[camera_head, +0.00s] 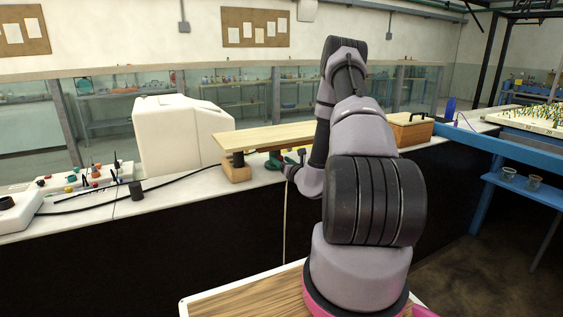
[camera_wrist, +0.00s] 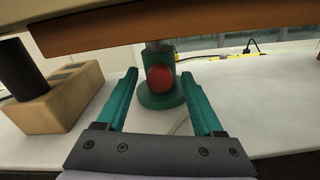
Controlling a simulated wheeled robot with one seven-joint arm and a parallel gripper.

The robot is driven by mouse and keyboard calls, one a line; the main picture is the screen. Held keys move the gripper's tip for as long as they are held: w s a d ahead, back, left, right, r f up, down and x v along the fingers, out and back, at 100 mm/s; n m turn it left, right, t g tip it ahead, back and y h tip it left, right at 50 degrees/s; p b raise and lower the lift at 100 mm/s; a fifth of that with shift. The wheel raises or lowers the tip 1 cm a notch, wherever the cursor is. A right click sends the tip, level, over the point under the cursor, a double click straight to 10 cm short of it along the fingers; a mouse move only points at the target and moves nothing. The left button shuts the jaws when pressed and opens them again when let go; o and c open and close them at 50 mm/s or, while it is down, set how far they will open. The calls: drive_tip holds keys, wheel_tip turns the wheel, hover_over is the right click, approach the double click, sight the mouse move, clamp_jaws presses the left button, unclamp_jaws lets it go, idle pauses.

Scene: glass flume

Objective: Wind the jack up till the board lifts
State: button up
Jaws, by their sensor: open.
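The long wooden board (camera_head: 275,134) lies level above the bench, and its underside edge (camera_wrist: 190,30) crosses the top of the wrist view. The green jack (camera_wrist: 157,93) stands under the board, with a round red knob (camera_wrist: 160,77) facing me and a grey post above it. In the head view the jack's green base (camera_head: 273,162) shows partly, beside my arm. My gripper (camera_wrist: 165,85) is open, its two teal fingers pointing toward the jack on either side of the red knob. The fingers look apart from the knob. Whether the post touches the board is unclear.
A wooden block (camera_wrist: 62,100) with a black post stands left of the jack and under the board's left end. A wooden box (camera_head: 410,129) is at the right end. A white tank (camera_head: 178,130), a control panel (camera_head: 85,177) and a black cable lie left.

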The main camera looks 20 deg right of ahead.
drive_tip(key=shift+c, duration=0.3)
clamp_jaws()
drive_tip(key=shift+m, duration=0.4)
drive_tip(key=m, duration=0.4)
drive_tip(key=shift+m, duration=0.3)
drive_tip(key=shift+f+m, duration=0.1)
drive_tip(key=shift+m, duration=2.1)
drive_tip(key=shift+s, duration=0.1)
drive_tip(key=shift+o, duration=0.3)
unclamp_jaws()
